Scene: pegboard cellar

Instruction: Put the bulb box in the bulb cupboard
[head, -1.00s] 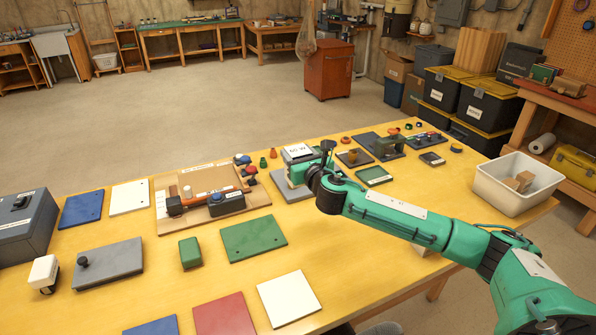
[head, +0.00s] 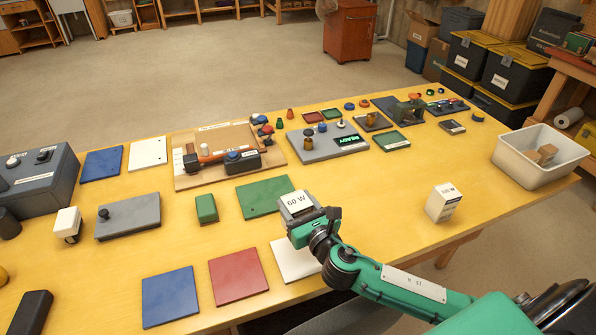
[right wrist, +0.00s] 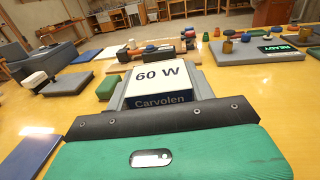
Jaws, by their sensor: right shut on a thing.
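The bulb box (head: 297,203), with "60 W" on its white top, is held in my right gripper (head: 302,214) in the head view. In the right wrist view the box (right wrist: 161,76) sits between the grey fingers, with "Carvolen" on its dark front face. The gripper is shut on it, near the green and white plates; I cannot tell its height above the table. A second white box (head: 443,203), with a similar label, stands apart on the table to the right. No bulb cupboard is recognisable. My left gripper is not in view.
The yellow table (head: 375,215) holds flat plates, a green block (head: 206,208), a wooden board with tools (head: 200,178) and a grey pad with a lit "READY" display (head: 350,139). A white bin (head: 515,170) stands at the right end. Table around the second box is clear.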

